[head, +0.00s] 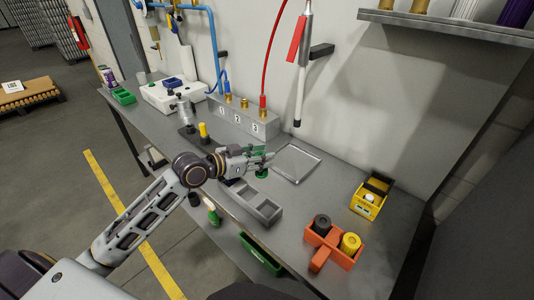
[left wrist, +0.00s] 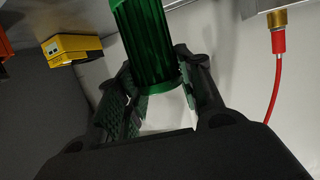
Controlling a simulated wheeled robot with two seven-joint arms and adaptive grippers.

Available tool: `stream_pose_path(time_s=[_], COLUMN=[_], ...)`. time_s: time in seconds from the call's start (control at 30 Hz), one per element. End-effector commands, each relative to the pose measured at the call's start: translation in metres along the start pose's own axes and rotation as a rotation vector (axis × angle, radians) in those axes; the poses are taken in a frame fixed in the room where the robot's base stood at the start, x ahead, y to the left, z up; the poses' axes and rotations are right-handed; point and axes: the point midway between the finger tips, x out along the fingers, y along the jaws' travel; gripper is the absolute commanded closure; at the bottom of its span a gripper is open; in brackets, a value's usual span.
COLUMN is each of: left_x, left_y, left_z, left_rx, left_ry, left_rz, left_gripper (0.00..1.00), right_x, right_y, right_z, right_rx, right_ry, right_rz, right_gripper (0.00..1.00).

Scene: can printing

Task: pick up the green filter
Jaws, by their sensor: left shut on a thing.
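The green filter (head: 262,174) is a ribbed green cylinder, mostly hidden by my left gripper (head: 264,159) in the head view. In the left wrist view the green filter (left wrist: 150,45) stands out from between the two dark fingers of my left gripper (left wrist: 160,98). The left gripper is shut on it. It is over the table, between the grey divided tray and the flat metal tray. I cannot tell whether the filter touches the table. My right gripper is not in view.
A grey divided tray (head: 240,197) lies in front of the gripper and a flat metal tray (head: 297,149) behind it. An orange holder (head: 320,258) with black and yellow filters and a yellow box (head: 363,208) stand right. A numbered grey block (head: 214,113) with hoses stands behind.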

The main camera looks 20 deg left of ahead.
Motion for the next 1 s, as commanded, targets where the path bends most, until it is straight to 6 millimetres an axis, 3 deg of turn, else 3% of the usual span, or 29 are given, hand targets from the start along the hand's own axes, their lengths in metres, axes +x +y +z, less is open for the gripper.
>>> stream_pose_path(time_s=[0.47, 1.0], left_x=[-0.016, -0.017], left_y=[0.004, 0.004], left_z=[0.004, 0.004], left_rx=[0.002, 0.002], left_ry=[0.0, 0.0], left_rz=[0.001, 0.001], left_gripper=[0.91, 0.91], right_x=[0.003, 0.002], right_y=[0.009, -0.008], right_z=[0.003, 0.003], right_rx=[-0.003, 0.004], right_ry=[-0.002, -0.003], right_rz=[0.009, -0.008], right_gripper=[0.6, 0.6])
